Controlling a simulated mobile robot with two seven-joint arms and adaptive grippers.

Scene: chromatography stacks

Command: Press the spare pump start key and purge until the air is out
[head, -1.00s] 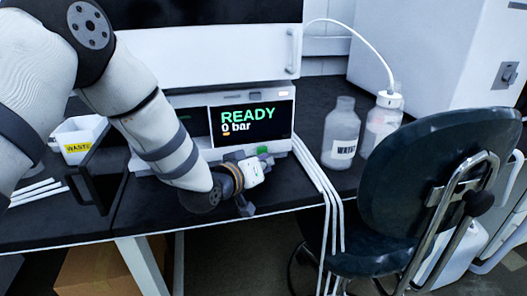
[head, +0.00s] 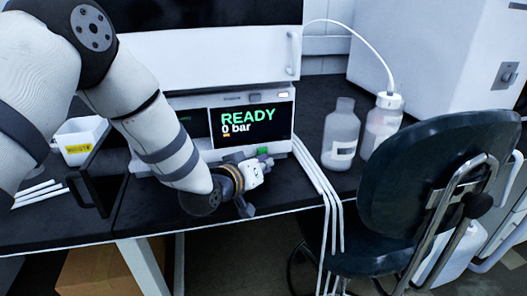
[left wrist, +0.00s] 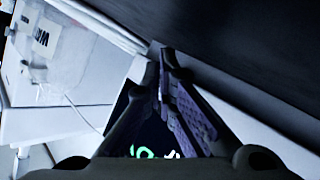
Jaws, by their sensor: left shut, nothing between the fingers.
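The pump (head: 277,125) sits on the black bench under a white cabinet. Its display (head: 250,122) reads READY in green and 0 bar in white. A green key (head: 263,151) is on the pump front below the display. My left gripper (head: 267,161) is shut and empty, its fingertips by the pump's lower front just below the green key. I cannot tell whether they touch it. In the left wrist view, the shut fingers (left wrist: 167,55) show, with part of the display (left wrist: 145,150) below them. My right gripper is not in view.
A labelled bottle (head: 341,135) and a bottle with a white tube (head: 383,125) stand right of the pump. White tubes (head: 325,185) hang over the bench edge. A dark chair (head: 425,180) stands at the right front. A yellow-labelled waste bin (head: 80,138) stands at the left.

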